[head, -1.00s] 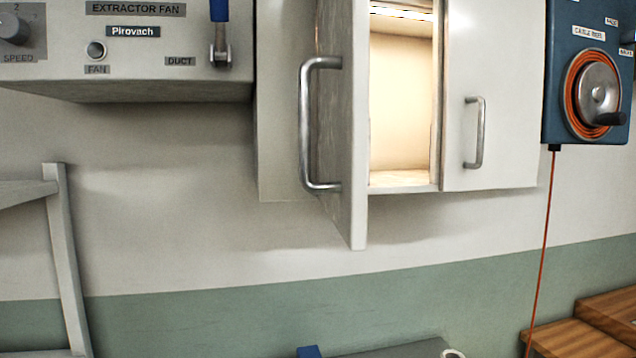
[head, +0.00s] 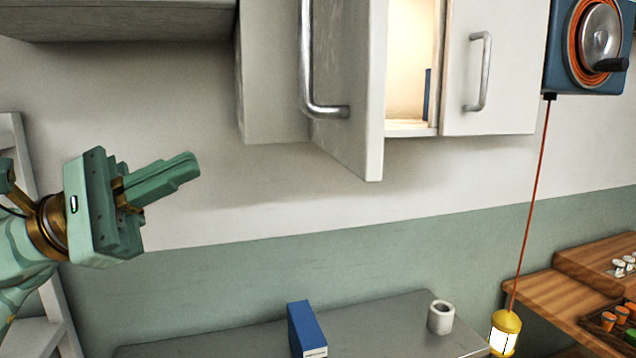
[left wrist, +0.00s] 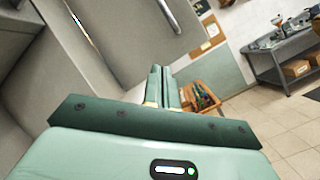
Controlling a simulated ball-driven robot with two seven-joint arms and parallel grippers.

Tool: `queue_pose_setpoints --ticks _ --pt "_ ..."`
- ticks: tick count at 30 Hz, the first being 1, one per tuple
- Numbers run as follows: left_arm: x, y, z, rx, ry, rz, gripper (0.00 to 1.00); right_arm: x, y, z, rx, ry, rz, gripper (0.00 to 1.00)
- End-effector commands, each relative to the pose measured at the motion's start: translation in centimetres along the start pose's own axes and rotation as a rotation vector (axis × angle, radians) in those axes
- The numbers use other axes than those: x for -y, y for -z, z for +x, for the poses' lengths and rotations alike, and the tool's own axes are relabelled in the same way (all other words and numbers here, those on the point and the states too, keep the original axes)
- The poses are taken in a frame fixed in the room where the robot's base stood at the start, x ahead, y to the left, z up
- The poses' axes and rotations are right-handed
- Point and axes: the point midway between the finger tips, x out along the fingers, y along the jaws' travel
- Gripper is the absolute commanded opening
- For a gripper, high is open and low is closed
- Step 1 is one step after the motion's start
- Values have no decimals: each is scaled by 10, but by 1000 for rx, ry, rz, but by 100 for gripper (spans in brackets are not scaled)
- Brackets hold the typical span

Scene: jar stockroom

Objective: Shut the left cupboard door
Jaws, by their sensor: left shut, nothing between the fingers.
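The left cupboard door (head: 362,150) is white and stands open, swung out from the wall cupboard (head: 412,131). Its long metal bar handle (head: 308,70) is on the face turned left; its top is cut off. The lit inside shows to the right of the door. My left gripper (head: 192,168) is shut and empty, left of the door and a little lower, apart from it. Its closed fingers (left wrist: 163,88) also show in the left wrist view, where a pale panel with a metal bar is above them. My right gripper is not in view.
The right cupboard door (head: 505,75) is shut. A grey bench (head: 400,315) below carries a blue box (head: 305,330) and a white cup (head: 441,317). A yellow lantern (head: 505,333) hangs on an orange cable at right. The extractor housing (head: 110,20) is at upper left.

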Motion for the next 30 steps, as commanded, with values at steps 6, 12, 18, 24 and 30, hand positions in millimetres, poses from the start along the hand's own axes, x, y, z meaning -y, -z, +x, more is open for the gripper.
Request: queue_pose_setpoints --ticks 6,12,18,24,30 --pt "26 -58 7 -117 347 638 0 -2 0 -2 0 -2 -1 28" --pt "32 -59 18 -135 391 716 0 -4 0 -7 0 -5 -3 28" --pt "42 -52 54 -130 388 712 0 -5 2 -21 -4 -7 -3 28" --pt "55 -41 94 -129 386 710 0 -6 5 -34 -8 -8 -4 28" --pt "65 -32 122 -131 385 707 0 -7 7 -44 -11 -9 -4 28"
